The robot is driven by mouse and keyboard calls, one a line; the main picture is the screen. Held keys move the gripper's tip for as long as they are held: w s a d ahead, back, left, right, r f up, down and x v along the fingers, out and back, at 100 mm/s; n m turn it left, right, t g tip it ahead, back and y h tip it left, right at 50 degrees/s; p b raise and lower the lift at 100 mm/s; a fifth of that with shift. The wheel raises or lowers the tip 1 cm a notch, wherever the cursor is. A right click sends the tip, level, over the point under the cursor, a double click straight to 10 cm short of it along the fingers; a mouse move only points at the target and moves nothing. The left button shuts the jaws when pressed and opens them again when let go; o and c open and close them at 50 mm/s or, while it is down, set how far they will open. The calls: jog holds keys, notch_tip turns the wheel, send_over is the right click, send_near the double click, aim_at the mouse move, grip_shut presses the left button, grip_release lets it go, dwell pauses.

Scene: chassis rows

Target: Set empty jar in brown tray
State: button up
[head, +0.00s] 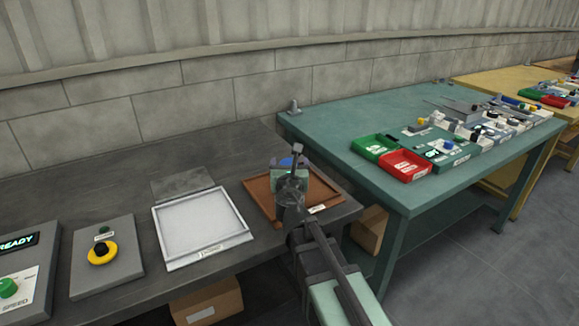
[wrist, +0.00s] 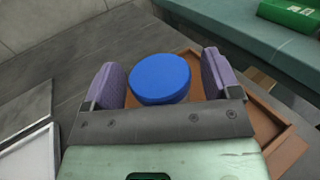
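The brown tray (head: 258,198) lies near the right end of the dark grey bench. My gripper (head: 292,168) is over this tray in the head view and hides much of it. A round blue top (wrist: 160,78), seemingly the jar's lid, shows between the two purple fingers (wrist: 163,80) in the wrist view. A gap shows between it and the right finger; the left finger is very close. The gripper looks open around it. The jar's body and base are hidden, so I cannot tell if it rests on the tray floor or whether it is empty.
A white tray (head: 203,228) lies left of the brown one, with a grey plate (head: 181,183) behind it. Further left are a yellow-and-black button box (head: 102,253) and a control panel (head: 20,275). A green table (head: 345,115) with green and red bins (head: 405,165) stands right.

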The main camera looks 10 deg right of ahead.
jog(key=shift+r, duration=0.1)
jog(key=shift+s+r, duration=0.1)
jog(key=shift+s, duration=0.1)
jog(key=v, duration=0.7)
jog(key=shift+s, duration=0.1)
